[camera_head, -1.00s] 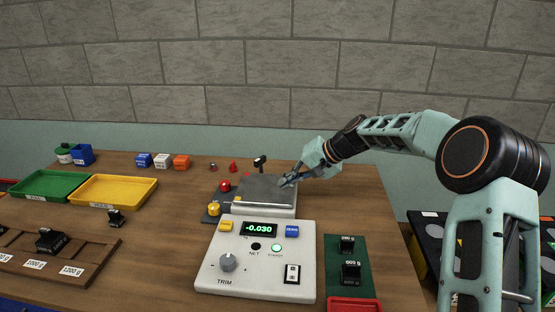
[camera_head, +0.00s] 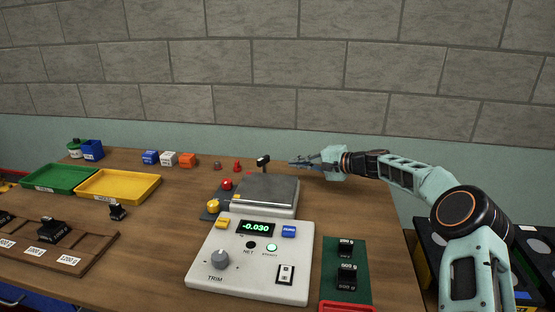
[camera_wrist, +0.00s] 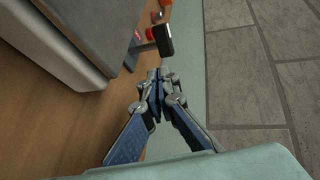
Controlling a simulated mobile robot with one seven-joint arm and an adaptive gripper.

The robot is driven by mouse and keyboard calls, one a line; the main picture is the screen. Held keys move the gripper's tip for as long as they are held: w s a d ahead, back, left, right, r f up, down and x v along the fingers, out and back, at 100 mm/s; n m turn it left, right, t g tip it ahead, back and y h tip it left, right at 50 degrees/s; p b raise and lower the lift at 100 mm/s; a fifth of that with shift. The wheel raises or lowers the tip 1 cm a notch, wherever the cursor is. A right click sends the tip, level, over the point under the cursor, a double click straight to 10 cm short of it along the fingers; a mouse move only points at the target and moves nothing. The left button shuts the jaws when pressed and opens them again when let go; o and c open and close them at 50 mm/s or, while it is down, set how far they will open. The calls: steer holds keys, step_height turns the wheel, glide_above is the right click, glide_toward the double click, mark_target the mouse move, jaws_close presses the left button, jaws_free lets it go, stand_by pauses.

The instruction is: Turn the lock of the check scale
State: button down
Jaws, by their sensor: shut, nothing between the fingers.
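The check scale has a grey weighing plate (camera_head: 267,189) on a white body, and a white console (camera_head: 250,260) in front whose display reads -0.030. A black-handled lever (camera_head: 263,161), which looks like the lock, stands at the back edge of the plate. Its black handle (camera_wrist: 164,40) also shows in the wrist view, just beyond my fingertips. My gripper (camera_head: 291,163) is behind the plate's right back corner, to the right of the lever. It is shut and empty, pointing left at the lever. In the wrist view the fingertips (camera_wrist: 157,75) appear apart from the handle.
A red knob (camera_head: 226,184) and a yellow knob (camera_head: 213,206) sit left of the plate. Small red pieces (camera_head: 237,166) stand behind it. A green mat (camera_head: 346,265) with black weights lies right of the console.

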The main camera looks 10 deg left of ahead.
mark_target(269, 159)
steer(key=x, duration=0.4)
steer(key=p+x, duration=0.1)
steer(key=x, duration=0.1)
steer(key=shift+a+r, duration=0.25)
steer(key=shift+r, duration=0.05)
steer(key=shift+w+a, duration=0.45)
steer(key=shift+a, duration=0.35)
steer(key=shift+d, duration=0.15)
